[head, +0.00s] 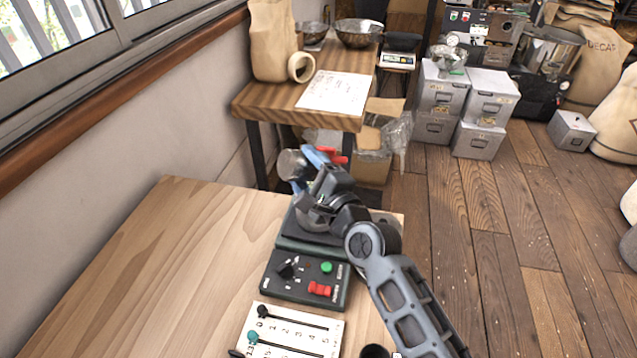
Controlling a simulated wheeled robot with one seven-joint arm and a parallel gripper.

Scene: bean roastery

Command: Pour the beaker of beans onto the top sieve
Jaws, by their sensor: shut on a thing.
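My gripper (306,172), with blue fingers, is over the far end of the near table. It is shut on a grey, round-ended vessel (291,163), which looks like the beaker and appears tilted. Its contents do not show. Below the gripper is a dark machine (275,275) with a knob, a green button and a red switch on its front panel. A round grey top (305,222), perhaps the top sieve, shows partly on this machine. My wrist and arm hide much of it, and I cannot see whether beans lie on it.
A white slider panel (300,335) lies in front of the machine. The near table (150,270) is bare on the left. Beyond it stands a wooden table (265,100) with a paper bag and bowls. Grey metal boxes (480,140) stand on the floor at the right.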

